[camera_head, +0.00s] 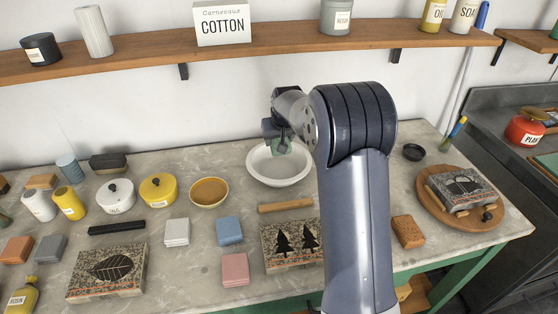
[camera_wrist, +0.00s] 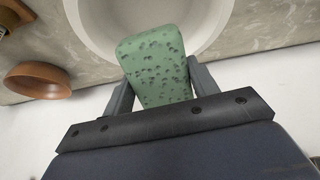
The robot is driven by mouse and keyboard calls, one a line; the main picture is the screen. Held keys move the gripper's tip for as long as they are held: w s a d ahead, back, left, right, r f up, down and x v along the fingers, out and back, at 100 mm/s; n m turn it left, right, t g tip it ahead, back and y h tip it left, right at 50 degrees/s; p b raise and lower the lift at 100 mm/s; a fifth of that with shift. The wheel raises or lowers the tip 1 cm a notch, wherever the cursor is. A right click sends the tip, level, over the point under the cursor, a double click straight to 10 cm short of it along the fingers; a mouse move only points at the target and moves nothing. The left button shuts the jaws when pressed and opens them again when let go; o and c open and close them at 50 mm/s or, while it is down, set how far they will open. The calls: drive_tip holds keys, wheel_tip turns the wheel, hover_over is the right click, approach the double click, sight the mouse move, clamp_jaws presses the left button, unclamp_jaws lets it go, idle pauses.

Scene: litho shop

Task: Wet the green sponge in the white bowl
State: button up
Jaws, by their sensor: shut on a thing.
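The white bowl (camera_head: 262,166) stands on the grey stone counter at the back middle, partly hidden by my arm. My gripper (camera_head: 282,143) is over the bowl, pointing down. It is shut on the green sponge (camera_wrist: 157,62), which shows in the wrist view between the two fingers (camera_wrist: 157,90). The sponge is pale green with dark pores. In the wrist view the white bowl (camera_wrist: 88,28) lies behind and around the sponge's far end. In the head view only a bit of green shows at the fingers. I cannot tell whether the sponge touches the bowl or any water.
An ochre bowl (camera_head: 209,191) stands left of the white bowl. A wooden rod (camera_head: 285,207) and a carved tree block (camera_head: 284,244) lie in front. A small dark dish (camera_head: 413,152) and round wooden board (camera_head: 431,196) are at right. A shelf (camera_head: 140,59) runs above.

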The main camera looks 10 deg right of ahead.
idle(0.4)
drive_tip(key=shift+r+p, duration=1.45)
drive_tip(key=shift+r, duration=0.6)
drive_tip(key=shift+f, duration=0.1)
